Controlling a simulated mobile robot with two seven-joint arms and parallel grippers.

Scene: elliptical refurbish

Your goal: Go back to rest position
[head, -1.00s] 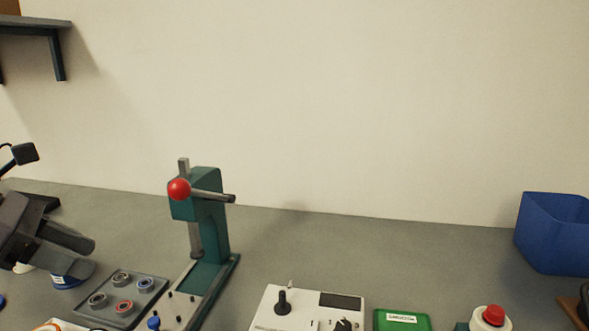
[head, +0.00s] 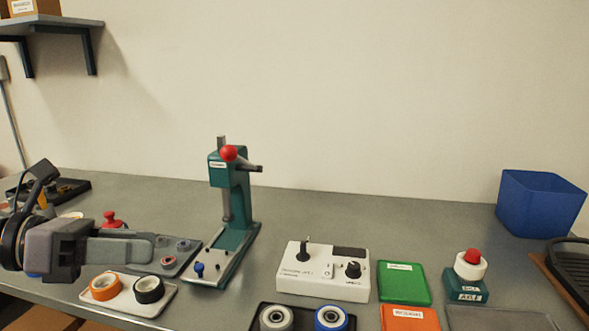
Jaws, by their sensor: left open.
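My left gripper (head: 125,249) comes in from the left edge, above the left part of the grey bench. Its fingers point right, and it is open with nothing seen between them. It covers part of a grey tray (head: 190,245) holding small rings, just left of the green press. My right gripper is not in view.
A green press (head: 240,195) with a red knob stands behind the gripper's right. A white tray (head: 160,296) with orange and black rollers lies in front. A white control box (head: 322,285), green pad (head: 403,283), red button (head: 473,256) and blue bin (head: 540,204) stand to the right.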

